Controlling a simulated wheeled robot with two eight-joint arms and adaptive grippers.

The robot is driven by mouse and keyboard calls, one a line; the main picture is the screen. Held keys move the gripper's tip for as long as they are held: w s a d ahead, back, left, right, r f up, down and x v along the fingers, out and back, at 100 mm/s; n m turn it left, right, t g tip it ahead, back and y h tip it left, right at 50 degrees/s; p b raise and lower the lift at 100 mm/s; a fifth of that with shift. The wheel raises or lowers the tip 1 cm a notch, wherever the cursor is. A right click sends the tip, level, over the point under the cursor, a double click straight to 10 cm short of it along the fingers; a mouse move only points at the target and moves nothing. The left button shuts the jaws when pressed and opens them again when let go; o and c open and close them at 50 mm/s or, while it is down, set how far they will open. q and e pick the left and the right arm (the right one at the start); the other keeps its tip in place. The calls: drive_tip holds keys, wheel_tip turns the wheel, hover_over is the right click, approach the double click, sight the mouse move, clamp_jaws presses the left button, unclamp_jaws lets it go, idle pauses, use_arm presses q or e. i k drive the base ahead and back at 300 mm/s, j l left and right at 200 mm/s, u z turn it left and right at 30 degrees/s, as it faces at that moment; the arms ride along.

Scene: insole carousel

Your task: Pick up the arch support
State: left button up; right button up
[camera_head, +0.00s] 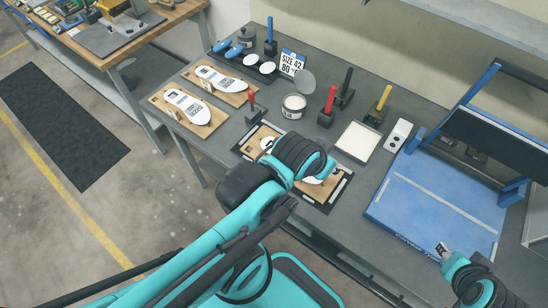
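I cannot tell for sure which item is the arch support. Small blue curved pieces (229,49) and white pads (259,64) lie on a dark tray at the back left of the bench, a candidate place. My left arm reaches over the dark work mat (327,204) at the front of the bench. Its wrist covers most of the mat and a white insole on it, and hides the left fingers. My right gripper (443,249) is at the lower right, by the front edge of the blue machine; its fingers are too small to read.
Two wooden boards with white insoles (188,105) lie left of the mat. A white jar (293,106), red-, black- and yellow-handled tools (331,99) and a white pad (357,142) stand behind it. The blue machine (437,205) fills the right. Free bench lies between the boards and mat.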

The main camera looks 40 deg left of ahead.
sight(235, 50)
drive_tip(key=u, duration=1.2)
drive_tip(key=k+j, duration=0.05)
